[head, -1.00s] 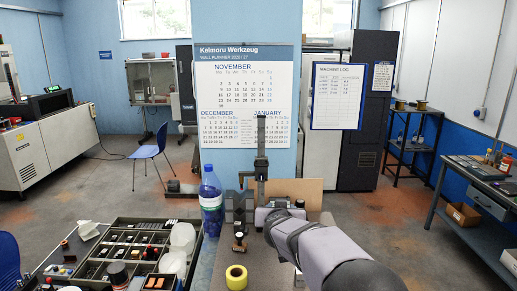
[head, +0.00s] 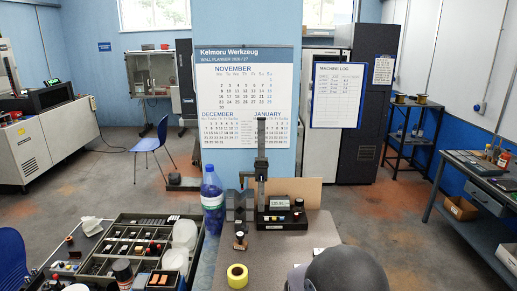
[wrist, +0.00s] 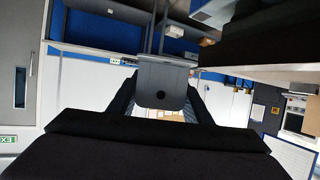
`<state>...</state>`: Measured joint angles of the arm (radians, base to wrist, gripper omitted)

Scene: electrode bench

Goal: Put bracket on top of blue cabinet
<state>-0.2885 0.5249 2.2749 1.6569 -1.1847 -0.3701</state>
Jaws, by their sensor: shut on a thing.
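In the wrist view my gripper (wrist: 162,82) is shut on a grey plate-like part with a round dark hole, which I take to be the bracket (wrist: 173,76). The bracket is between the two dark fingers, clear of any surface that I can see. Its far end and full shape are unclear. The gripper and bracket are not visible in the head view, where only part of my arm shows at the bottom edge. I cannot pick out the blue cabinet with certainty; a blue surface (wrist: 90,27) shows at the top of the wrist view, its identity unclear.
A compartment tray (head: 125,250) stands at left. A tall dark cabinet (head: 370,110) stands behind at right.

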